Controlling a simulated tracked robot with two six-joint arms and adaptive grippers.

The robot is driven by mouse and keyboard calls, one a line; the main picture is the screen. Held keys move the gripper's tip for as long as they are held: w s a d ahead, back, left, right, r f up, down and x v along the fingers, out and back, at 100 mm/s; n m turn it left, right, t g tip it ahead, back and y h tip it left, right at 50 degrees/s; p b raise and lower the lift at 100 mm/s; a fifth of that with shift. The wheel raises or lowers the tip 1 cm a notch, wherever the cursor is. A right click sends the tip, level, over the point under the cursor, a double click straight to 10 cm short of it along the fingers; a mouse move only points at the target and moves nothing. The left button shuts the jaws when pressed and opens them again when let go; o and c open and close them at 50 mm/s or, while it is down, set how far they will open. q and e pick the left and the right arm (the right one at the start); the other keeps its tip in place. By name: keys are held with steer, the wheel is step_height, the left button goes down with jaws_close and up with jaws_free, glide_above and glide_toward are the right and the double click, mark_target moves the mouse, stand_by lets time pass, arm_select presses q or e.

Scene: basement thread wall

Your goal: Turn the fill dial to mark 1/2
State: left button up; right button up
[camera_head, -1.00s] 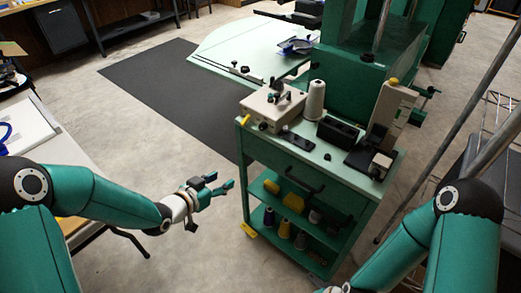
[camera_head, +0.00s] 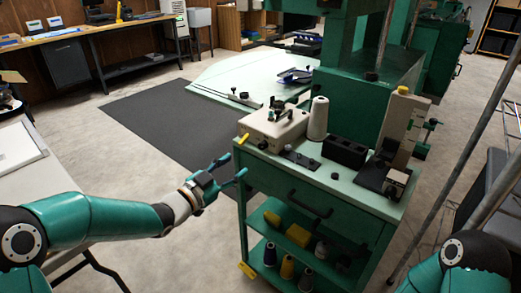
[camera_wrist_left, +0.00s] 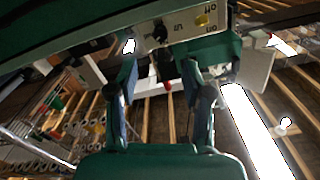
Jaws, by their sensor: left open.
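A beige box (camera_head: 273,128) with a spindle on top stands on the near left corner of the green cart's top. My left gripper (camera_head: 233,168) is open and empty, below and left of the panel. Its fingers (camera_wrist_left: 158,72) are apart from the dial.
The green cart (camera_head: 275,175) also holds a white thread cone (camera_head: 318,118), a black bin (camera_head: 343,153) and a beige stand (camera_head: 404,122). Thread spools stand on its lower shelf. A pale table (camera_head: 35,165) is at left. Floor between them is open.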

mark_target(261, 148)
arm_select(q)
steer(key=x, duration=1.1)
steer(key=shift+c, duration=0.2)
steer(key=shift+f, duration=0.1)
jaws_close()
steer(key=shift+d, duration=0.2)
